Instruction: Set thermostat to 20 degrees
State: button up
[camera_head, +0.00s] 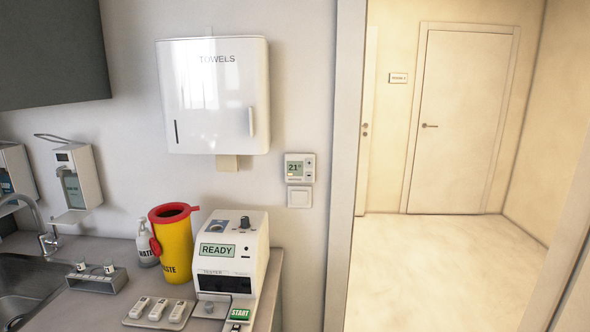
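The thermostat (299,169) is a small white unit on the wall, to the right of the towel dispenser and left of the doorway. Its greenish display reads about 21 degrees, and small buttons sit along its right side. A white wall switch (299,197) is mounted just below it. My gripper does not show in the camera_head view.
A white towel dispenser (212,95) hangs up and left of the thermostat. Below, the counter (100,305) carries a tester (230,260) reading READY, a yellow waste bin (173,245), a vial rack (97,280) and a sink (25,285). An open doorway (440,270) lies right.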

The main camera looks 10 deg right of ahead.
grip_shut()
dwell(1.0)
